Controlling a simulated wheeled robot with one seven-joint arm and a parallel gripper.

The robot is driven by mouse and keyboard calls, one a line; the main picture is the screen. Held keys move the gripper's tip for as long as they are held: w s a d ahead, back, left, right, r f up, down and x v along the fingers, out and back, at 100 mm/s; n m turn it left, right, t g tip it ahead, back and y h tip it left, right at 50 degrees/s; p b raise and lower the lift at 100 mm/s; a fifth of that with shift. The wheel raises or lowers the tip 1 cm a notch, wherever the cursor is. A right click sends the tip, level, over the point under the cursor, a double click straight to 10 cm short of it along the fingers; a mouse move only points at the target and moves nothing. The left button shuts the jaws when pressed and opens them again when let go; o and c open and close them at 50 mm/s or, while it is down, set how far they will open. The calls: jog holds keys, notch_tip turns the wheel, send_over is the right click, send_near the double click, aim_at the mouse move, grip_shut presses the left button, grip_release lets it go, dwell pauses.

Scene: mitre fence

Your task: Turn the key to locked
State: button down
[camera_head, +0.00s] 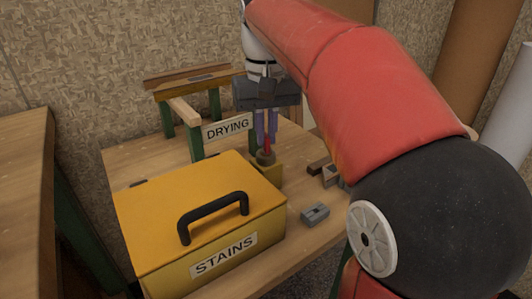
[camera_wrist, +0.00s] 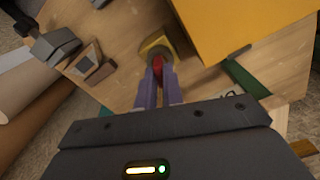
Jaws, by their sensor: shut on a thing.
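A red key (camera_head: 267,145) stands in a round lock on a small yellow block (camera_head: 271,170), beside the back right of the yellow box. The key also shows in the wrist view (camera_wrist: 158,66), with the yellow block (camera_wrist: 155,43) just beyond it. My gripper (camera_head: 266,142) points down from above, its purple fingers shut on the key. In the wrist view my gripper (camera_wrist: 158,80) has a finger on either side of the key. The lock face is partly hidden, and I cannot read any locked mark.
A yellow box labelled STAINS (camera_head: 222,256) with a black handle fills the front of the wooden table. A green-legged rack with a DRYING sign (camera_head: 227,126) stands behind. Small grey and brown blocks (camera_head: 316,213) lie to the right.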

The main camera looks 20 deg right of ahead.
jog(key=shift+r+n, duration=0.1)
jog(key=shift+n, duration=0.6)
jog(key=n, duration=0.3)
jog(key=shift+n, duration=0.4)
jog(key=shift+n, duration=0.9)
jog(key=c, duration=1.6)
grip_release()
